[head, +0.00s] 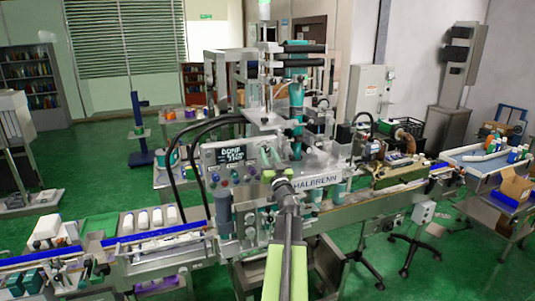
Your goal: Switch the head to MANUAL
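The sleeve applicator (318,182), marked HALBRENN, stands in the middle of the head view. Its control panel (231,163) is a grey box with a dark lit display (230,155) and a row of small knobs and buttons below it. The MANUAL marking and the switch positions are too small to read. My arm reaches up from the bottom centre, light green and dark. My gripper (276,176) is at the panel's right side, in front of the machine. Its fingers are small and partly blend with the machine, so whether they are open or touching anything is unclear.
A conveyor (160,234) with blue rails runs left and right through the machine. White bottles (156,218) stand behind it at left. Black cables (172,165) loop left of the panel. A cart with a cardboard box (515,186) is at right. Green floor is open at back left.

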